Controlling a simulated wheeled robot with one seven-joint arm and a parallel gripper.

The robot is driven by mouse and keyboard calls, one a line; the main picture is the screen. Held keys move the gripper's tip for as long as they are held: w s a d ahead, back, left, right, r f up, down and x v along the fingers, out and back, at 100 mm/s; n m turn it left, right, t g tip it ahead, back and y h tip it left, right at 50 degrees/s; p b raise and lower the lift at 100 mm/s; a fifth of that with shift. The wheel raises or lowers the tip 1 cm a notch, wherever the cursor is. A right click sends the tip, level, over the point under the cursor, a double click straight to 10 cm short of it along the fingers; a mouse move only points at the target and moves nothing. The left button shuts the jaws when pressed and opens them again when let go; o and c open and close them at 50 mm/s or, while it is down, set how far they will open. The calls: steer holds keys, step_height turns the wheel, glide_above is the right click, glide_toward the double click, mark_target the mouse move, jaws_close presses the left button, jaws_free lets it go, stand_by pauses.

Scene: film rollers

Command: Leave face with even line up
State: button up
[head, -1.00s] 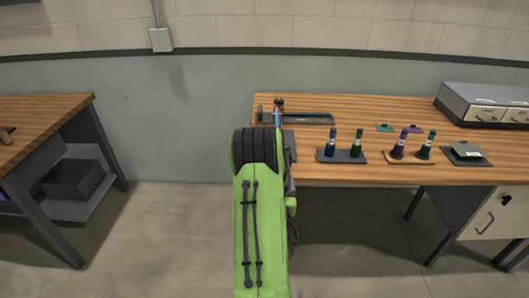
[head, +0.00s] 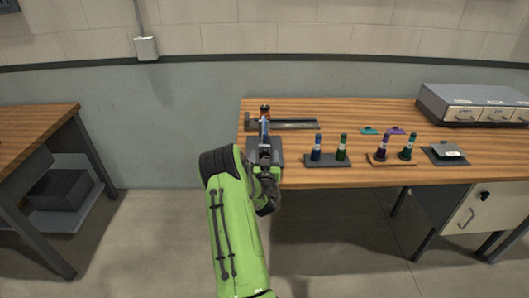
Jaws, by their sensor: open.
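My gripper (head: 265,152) is over the left end of the wooden bench, above a dark plate (head: 278,147). It is small in view, and its fingers are hard to make out. A blue upright piece (head: 264,130) with a dark and orange-red top shows just beyond it. I cannot tell whether the two touch. A blue roller (head: 316,148) and a green roller (head: 341,148) stand upright on a dark base to the right. A purple roller (head: 382,148) and a teal roller (head: 406,147) stand on a wooden base. No face lines are readable.
A long dark rail (head: 294,125) lies at the bench's back left. Teal (head: 369,131) and purple (head: 395,131) flat pieces lie behind the rollers. A dark pad (head: 433,158) carries a grey piece. A grey drawer unit (head: 440,98) stands back right. Another bench (head: 40,125) is at left.

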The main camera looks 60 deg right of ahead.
steer(key=shift+d, duration=0.15)
steer(key=c, duration=1.1)
steer(key=shift+o, duration=0.2)
